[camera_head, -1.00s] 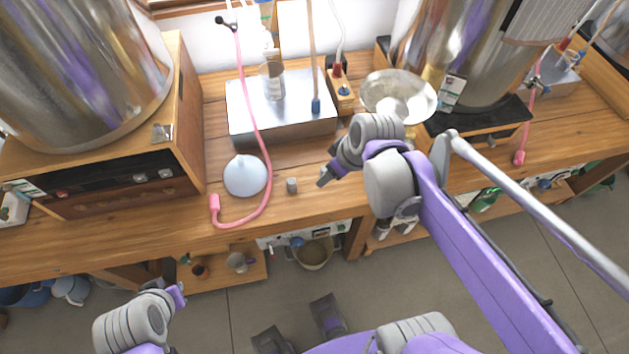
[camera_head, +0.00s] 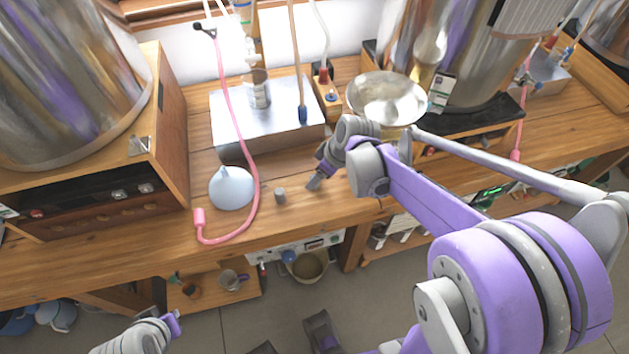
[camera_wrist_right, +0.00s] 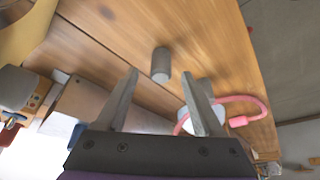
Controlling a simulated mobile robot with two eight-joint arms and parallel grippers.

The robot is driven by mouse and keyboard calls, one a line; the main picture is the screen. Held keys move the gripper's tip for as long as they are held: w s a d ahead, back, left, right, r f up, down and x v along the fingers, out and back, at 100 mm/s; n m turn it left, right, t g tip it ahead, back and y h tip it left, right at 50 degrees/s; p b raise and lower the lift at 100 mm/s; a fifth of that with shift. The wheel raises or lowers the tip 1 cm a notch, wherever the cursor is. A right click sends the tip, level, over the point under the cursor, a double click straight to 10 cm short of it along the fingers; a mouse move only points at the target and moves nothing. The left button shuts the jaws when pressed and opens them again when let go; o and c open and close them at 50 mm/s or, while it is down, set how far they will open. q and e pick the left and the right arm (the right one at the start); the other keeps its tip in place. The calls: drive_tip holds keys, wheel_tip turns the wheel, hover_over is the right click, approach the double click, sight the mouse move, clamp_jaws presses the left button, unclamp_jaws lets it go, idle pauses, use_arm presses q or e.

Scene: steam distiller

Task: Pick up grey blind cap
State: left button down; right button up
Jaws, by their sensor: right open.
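The grey blind cap (camera_head: 280,196) is a small grey cylinder standing upright on the wooden bench, just right of the pink hose. It also shows in the right wrist view (camera_wrist_right: 161,65), ahead of and between the finger lines. My right gripper (camera_head: 314,183) is to the right of the cap in the head view, pointing down toward the bench. In the wrist view the right gripper's fingers (camera_wrist_right: 165,90) are apart with nothing between them, and the cap is beyond their tips. My left gripper (camera_head: 176,320) is low at the left, away from the bench; its jaw state is unclear.
A pale blue funnel-shaped piece (camera_head: 231,187) and a pink hose (camera_head: 250,150) lie left of the cap. Behind are a metal box (camera_head: 270,122) and a metal bowl (camera_head: 386,98). A wooden-cased distiller (camera_head: 172,130) stands at left. The bench front edge is close to the cap.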

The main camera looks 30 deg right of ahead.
drive_tip(key=x, duration=0.2)
drive_tip(key=shift+w+a+f, duration=0.1)
drive_tip(key=shift+w+f, duration=0.05)
drive_tip(key=shift+f, duration=0.1)
clamp_jaws()
